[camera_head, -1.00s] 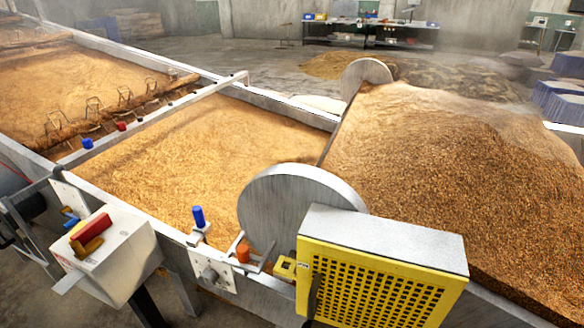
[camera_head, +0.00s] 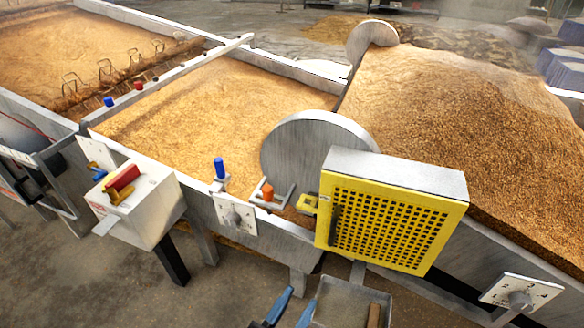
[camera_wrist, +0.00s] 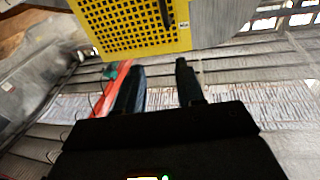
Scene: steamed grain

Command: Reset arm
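My gripper (camera_wrist: 161,82) shows in the wrist view with its two dark fingers apart and nothing between them. Two blue finger-like tips at the bottom edge of the head view look like my gripper (camera_head: 290,309); the rest of the arm is out of frame there. The gripper is below and in front of the yellow perforated guard (camera_head: 390,222), which also fills the top of the wrist view (camera_wrist: 130,25). The gripper appears apart from the guard.
A metal tray (camera_head: 338,297) with a brown bar is by the gripper. A white control box (camera_head: 150,205), a blue knob (camera_head: 219,168), an orange knob (camera_head: 267,191) and a dial plate (camera_head: 520,293) line the grain trough's front. Bare floor is at lower left.

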